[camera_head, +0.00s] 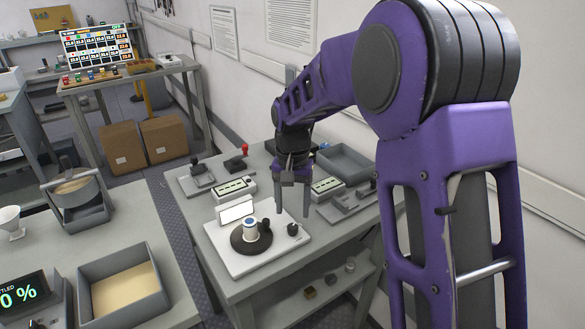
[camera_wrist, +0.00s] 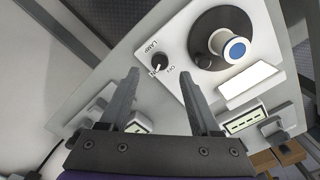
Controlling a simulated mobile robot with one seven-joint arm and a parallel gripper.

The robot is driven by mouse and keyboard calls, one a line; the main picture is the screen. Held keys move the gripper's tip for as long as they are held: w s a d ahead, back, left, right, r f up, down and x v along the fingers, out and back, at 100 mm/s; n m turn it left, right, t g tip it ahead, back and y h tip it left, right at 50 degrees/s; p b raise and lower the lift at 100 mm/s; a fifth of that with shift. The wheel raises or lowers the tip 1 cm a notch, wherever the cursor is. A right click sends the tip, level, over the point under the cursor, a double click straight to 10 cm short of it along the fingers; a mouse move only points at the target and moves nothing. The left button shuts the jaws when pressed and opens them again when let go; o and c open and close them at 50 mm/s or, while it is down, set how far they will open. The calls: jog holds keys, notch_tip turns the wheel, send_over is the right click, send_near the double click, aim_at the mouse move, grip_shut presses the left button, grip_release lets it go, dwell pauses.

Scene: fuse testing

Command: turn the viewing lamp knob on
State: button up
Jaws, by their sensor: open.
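The viewing lamp knob (camera_head: 293,230) is a small black dial on the white base plate (camera_head: 228,262) of the viewing unit. In the wrist view the knob (camera_wrist: 159,61) sits beside printed LAMP, ON and OFF labels; I cannot tell which mark it points to. My gripper (camera_head: 292,212) is open and empty, pointing down just above the knob. In the wrist view the knob appears between the fingertips (camera_wrist: 160,70), apart from both. A black round stand with a blue-topped cylinder (camera_head: 250,227) and a white panel (camera_head: 235,211) stand on the same plate.
The unit stands on a grey table (camera_head: 222,285). Behind are a red-knobbed device (camera_head: 236,163), small meters (camera_head: 327,188) and a grey tray (camera_head: 345,163). A left table holds an open tray (camera_head: 125,283). The wall runs close along the right.

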aim_at(292, 226)
notch_tip(292, 226, up, 12)
jog(key=p, duration=0.1)
jog(key=shift+f, duration=0.15)
